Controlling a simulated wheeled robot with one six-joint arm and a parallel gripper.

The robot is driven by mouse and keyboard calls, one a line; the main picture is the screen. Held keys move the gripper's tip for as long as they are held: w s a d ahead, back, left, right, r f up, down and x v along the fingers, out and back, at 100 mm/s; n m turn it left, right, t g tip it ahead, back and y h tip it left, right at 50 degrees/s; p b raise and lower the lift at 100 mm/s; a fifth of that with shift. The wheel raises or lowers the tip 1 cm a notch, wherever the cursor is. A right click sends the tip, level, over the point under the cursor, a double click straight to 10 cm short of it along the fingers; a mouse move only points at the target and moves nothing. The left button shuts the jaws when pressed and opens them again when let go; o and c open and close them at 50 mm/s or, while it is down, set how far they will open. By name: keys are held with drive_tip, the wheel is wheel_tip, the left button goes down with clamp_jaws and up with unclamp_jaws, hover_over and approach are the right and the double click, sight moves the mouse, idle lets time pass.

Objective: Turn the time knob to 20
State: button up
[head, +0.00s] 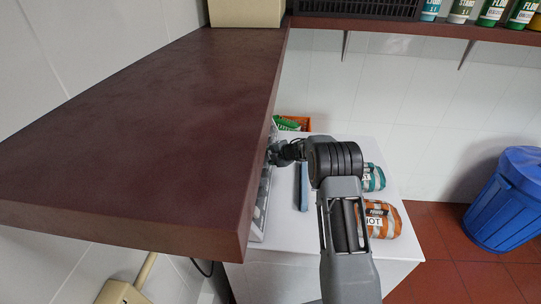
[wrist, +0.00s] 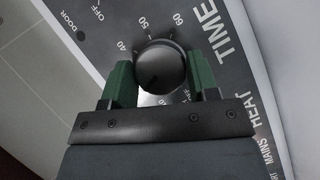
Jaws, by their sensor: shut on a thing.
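The time knob (wrist: 160,66) is a round dark knob on a grey panel in the wrist view. The word TIME and the numbers 40, 50 and 60 are printed around it; the numbers below it are partly hidden and hard to read. A faint mark on the knob's face lies towards its lower left. My gripper (wrist: 158,61) has a green finger on each side of the knob and is shut on it. In the head view my gripper (head: 284,152) reaches left to the panel (head: 264,185), and the knob is hidden there.
A dark red shelf (head: 140,120) overhangs the panel on the left. A teal bag (head: 373,178) and an orange bag (head: 382,219) lie right of my arm on a white top (head: 282,222). An orange crate (head: 301,122) is behind. A blue bin (head: 508,200) stands right.

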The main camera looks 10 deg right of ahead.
drive_tip(key=o, duration=0.9)
drive_tip(key=b+v, duration=0.3)
drive_tip(key=v, duration=1)
drive_tip(key=shift+s+d+r, duration=0.15)
drive_tip(key=shift+s+r, duration=0.1)
drive_tip(key=shift+r, duration=0.05)
